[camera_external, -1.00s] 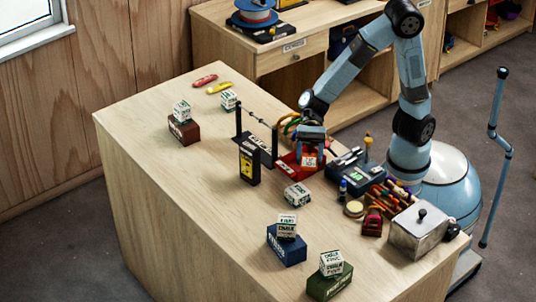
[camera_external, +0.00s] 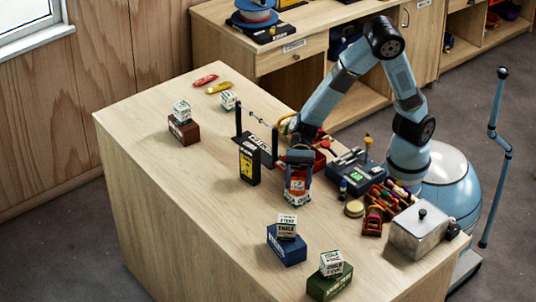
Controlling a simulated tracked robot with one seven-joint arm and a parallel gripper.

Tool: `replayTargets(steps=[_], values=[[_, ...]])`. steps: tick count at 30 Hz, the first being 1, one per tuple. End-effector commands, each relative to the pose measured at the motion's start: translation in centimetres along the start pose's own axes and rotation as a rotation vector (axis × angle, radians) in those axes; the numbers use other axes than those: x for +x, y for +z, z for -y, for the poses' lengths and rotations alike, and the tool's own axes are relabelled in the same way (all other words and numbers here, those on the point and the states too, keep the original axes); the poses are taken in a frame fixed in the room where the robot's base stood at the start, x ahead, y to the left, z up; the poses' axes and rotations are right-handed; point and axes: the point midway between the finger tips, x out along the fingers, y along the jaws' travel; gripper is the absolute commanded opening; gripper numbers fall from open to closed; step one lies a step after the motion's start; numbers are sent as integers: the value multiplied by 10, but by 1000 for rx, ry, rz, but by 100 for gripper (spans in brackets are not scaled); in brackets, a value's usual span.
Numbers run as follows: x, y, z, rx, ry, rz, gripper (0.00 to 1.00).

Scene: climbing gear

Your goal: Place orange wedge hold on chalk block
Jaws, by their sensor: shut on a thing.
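My gripper (camera_external: 298,170) points down near the middle of the table, in front of the red tray. It is shut on the orange wedge hold (camera_external: 296,184), which shows only as a small orange patch between and below the fingers. A white chalk block (camera_external: 297,199) with green print shows directly below it, partly hidden. I cannot tell whether the hold touches the block. Other chalk blocks sit on a brown block (camera_external: 183,132), a blue block (camera_external: 287,247) and a green block (camera_external: 329,284); one more (camera_external: 229,99) stands on the table.
A black rack with two posts (camera_external: 260,148) and a black-yellow box (camera_external: 249,164) stand left of my gripper. The red tray (camera_external: 319,163), a dark toolbox (camera_external: 355,172) and a metal box (camera_external: 415,233) are to the right. The left front of the table is clear.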

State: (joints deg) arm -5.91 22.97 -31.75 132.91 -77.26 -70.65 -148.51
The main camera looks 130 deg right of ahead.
Motion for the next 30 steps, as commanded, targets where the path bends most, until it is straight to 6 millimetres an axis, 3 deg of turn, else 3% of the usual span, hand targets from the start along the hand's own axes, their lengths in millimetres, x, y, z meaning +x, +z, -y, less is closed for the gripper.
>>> replayTargets(steps=[11, 12, 18, 20, 30], values=[[2, -4, 0, 1, -1, 0, 30], [2, -4, 0, 0, -1, 0, 63], [2, -4, 0, 0, -1, 0, 82], [2, -4, 0, 0, -1, 0, 87], [-3, -2, 0, 0, -2, 1, 87]])
